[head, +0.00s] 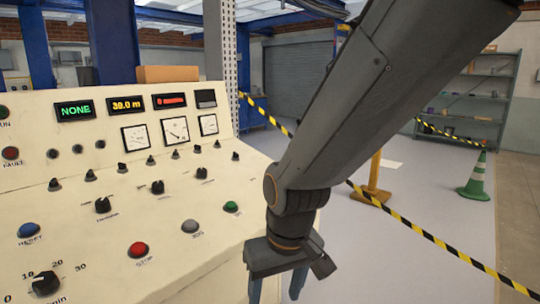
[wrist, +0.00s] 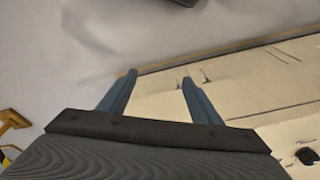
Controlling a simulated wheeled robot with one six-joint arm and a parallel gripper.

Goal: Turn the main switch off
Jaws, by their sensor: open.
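The cream control panel (head: 120,200) fills the left of the head view, with several black knobs and coloured buttons. I cannot tell from the labels which control is the main switch. A large black dial (head: 45,283) marked 10, 20, 30 and "min" sits at the lower left. My gripper (head: 276,290) points down just right of the panel's right edge, its fingers cut by the frame bottom. In the wrist view my gripper (wrist: 158,77) is open with nothing between its blue fingers. The cream panel surface (wrist: 250,85) lies beyond and to the right of it.
A red STOP button (head: 138,250), grey button (head: 190,226) and green button (head: 231,207) lie on the panel left of my gripper. A yellow-black barrier tape (head: 440,245), yellow post (head: 373,180) and green cone (head: 476,178) stand to the right. Grey floor between them is open.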

